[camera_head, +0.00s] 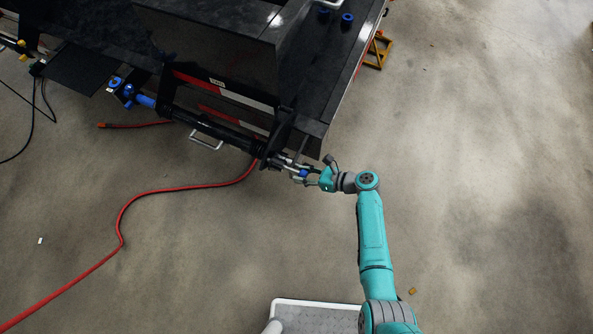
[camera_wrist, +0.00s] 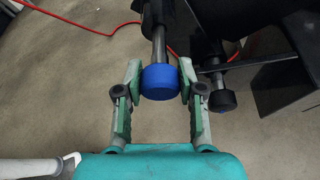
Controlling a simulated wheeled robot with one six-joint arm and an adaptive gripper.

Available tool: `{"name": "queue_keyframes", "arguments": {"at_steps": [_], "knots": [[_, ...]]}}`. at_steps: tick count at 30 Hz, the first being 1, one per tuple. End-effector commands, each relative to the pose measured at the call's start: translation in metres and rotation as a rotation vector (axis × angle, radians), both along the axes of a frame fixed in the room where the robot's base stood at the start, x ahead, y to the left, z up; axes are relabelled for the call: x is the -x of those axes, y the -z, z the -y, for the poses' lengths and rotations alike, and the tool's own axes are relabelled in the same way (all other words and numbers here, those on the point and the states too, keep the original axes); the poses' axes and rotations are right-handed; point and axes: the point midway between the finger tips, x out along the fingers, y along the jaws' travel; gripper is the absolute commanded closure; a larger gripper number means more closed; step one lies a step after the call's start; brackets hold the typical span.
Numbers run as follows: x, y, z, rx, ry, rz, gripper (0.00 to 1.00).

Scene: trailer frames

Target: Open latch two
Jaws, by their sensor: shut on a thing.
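The latch handle's blue knob (camera_wrist: 160,82) sits at the end of a grey metal rod in the wrist view. My gripper (camera_wrist: 160,76) has one finger on each side of the knob and is shut on it. In the head view my gripper (camera_head: 300,171) is at the right end of a dark bar (camera_head: 217,128) under the trailer frame's edge, with the blue knob (camera_head: 303,173) between its fingers. The far end of the rod is hidden behind dark parts, so the latch's state cannot be told.
The dark trailer frame (camera_head: 185,48) fills the upper left. Another rod with a black end (camera_wrist: 221,99) is close to the right of my gripper. A blue handle (camera_head: 145,101) is at the bar's left end. A red hose (camera_head: 122,215) lies on the floor.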

Motion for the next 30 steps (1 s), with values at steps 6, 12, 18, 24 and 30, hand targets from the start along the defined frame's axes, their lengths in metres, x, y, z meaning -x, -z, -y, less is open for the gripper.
{"name": "queue_keyframes", "arguments": {"at_steps": [6, 12, 18, 24, 30], "knots": [[0.003, 0.0, 0.011, 0.001, 0.002, 0.001, 1.0], [0.003, 0.0, 0.01, 0.001, 0.002, 0.001, 0.36], [0.004, 0.0, 0.01, 0.0, 0.001, 0.0, 0.36], [0.005, -0.004, 0.019, 0.0, 0.003, 0.001, 0.36], [0.014, -0.016, 0.05, 0.001, 0.006, 0.002, 0.36]]}}
